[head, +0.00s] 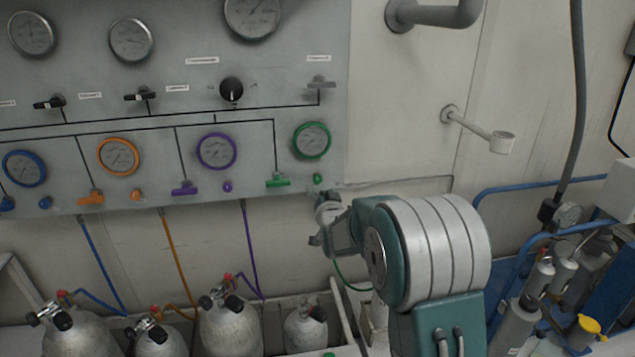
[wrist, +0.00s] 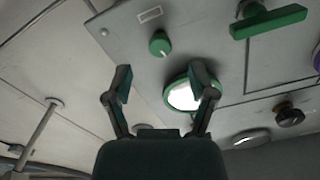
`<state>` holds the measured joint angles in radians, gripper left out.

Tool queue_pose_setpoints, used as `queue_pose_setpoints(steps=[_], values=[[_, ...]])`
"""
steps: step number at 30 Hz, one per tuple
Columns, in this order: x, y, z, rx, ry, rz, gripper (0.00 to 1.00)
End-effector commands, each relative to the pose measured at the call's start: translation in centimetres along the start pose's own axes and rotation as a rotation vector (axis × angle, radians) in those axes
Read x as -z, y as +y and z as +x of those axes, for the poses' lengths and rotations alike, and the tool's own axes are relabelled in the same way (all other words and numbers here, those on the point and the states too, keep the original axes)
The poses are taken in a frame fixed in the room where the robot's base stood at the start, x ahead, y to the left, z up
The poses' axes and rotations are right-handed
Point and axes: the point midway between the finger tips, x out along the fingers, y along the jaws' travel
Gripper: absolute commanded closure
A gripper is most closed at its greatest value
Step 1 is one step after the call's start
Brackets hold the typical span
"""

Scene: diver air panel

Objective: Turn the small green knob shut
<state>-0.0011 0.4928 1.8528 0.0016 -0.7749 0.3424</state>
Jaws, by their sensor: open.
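The small green knob (head: 318,179) is on the lower right part of the grey panel, right of a green lever handle (head: 278,181) and below a green-rimmed gauge (head: 312,140). In the wrist view the knob (wrist: 159,43) is round with a pale pointer mark, beyond the fingertips and roughly centred between them. My gripper (head: 325,215) is just below the knob in the head view. In the wrist view its two fingers (wrist: 162,80) are spread with nothing between them, apart from the knob. The right finger partly covers the green-rimmed gauge (wrist: 183,96).
The green lever handle (wrist: 268,22) sticks out to the right in the wrist view. Purple (head: 185,188) and orange (head: 91,198) levers are farther left on the panel. Gas cylinders (head: 230,328) stand below. A white wall arm (head: 480,130) juts out at the right.

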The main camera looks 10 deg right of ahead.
Motion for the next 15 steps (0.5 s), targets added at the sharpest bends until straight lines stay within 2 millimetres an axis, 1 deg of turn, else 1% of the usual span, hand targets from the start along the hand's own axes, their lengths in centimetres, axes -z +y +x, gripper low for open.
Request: queue_pose_setpoints(steps=[1,6,10,15], values=[[-0.1,0.0,0.9,0.0,0.0,0.0,0.28],[-0.1,0.0,3.6,0.0,0.001,0.001,0.28],[0.0,0.0,5.0,0.0,0.001,0.001,0.28],[0.0,0.0,5.8,0.0,0.0,0.001,0.28]])
